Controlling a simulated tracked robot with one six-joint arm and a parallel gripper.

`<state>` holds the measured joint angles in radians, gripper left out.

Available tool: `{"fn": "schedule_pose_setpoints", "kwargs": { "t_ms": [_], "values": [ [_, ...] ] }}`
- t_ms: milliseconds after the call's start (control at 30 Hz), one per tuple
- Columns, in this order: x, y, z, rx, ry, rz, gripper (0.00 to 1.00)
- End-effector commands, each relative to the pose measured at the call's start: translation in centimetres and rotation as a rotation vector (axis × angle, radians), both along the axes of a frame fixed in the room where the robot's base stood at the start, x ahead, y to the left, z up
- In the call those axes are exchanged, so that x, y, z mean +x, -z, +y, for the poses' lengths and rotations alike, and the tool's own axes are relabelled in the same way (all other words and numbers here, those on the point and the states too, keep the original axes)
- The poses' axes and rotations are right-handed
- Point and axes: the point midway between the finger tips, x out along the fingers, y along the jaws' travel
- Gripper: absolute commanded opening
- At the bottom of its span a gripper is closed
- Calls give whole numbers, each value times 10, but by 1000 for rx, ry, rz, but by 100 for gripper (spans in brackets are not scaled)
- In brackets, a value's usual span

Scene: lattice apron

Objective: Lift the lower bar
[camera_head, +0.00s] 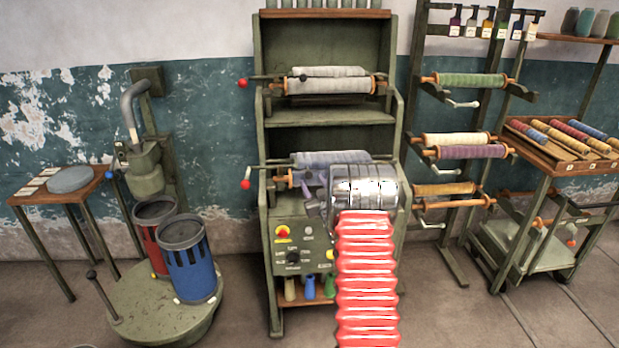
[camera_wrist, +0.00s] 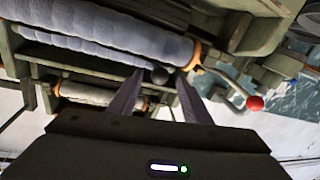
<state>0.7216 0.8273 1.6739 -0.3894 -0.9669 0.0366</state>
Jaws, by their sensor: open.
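The green machine in the middle carries two grey padded rollers, one above the other. The lower roller (camera_head: 325,158) is partly covered by my arm; it fills the top of the tilted wrist view (camera_wrist: 100,35), with a red-knobbed crank at its right. A thin bar with a black ball end (camera_wrist: 160,75) shows in front of it. My gripper (camera_wrist: 160,73) is open, and the black ball appears between its two purple fingertips. I cannot tell whether they touch it.
The control panel (camera_head: 295,245) is below. A turntable with red and blue bins (camera_head: 190,270) stands left. Racks of coloured rollers (camera_head: 470,150) stand right. The floor between is clear.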

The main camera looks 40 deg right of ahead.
Motion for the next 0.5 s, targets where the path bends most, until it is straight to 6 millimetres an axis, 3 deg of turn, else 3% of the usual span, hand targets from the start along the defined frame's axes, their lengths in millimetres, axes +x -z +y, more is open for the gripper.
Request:
{"fn": "schedule_pose_setpoints", "kwargs": {
  "t_ms": [500],
  "values": [
    [47, 1, -20, 0, -1, 0, 44]
  ]
}}
